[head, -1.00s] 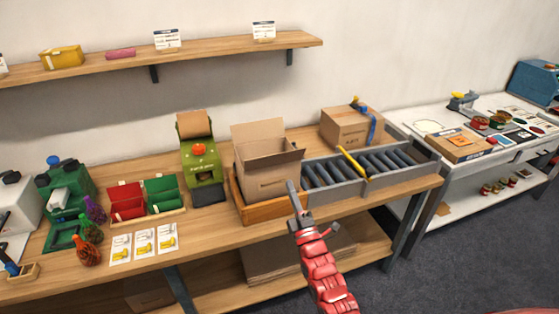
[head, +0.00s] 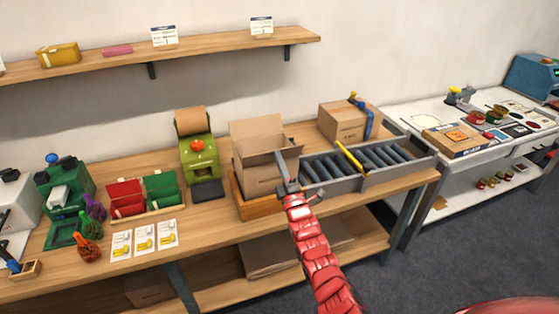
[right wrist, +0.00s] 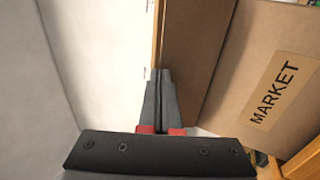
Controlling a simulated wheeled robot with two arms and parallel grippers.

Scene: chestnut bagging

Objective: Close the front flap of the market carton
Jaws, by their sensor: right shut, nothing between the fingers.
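The market carton (head: 258,180) is a brown box sitting in a wooden tray at the middle of the bench. Its back flap (head: 257,132) stands up, and part of its top is open. My right gripper (head: 281,160) is shut and empty, with its fingertips at the carton's front right corner. In the right wrist view the shut fingers (right wrist: 160,88) point alongside a darker brown cardboard panel (right wrist: 193,55); I cannot tell whether they touch it. The face marked MARKET (right wrist: 280,85) is to the right there. My left gripper is not in view.
A taped carton (head: 343,123) stands behind. A green machine (head: 197,150) and red and green bins (head: 127,199) are to the left.

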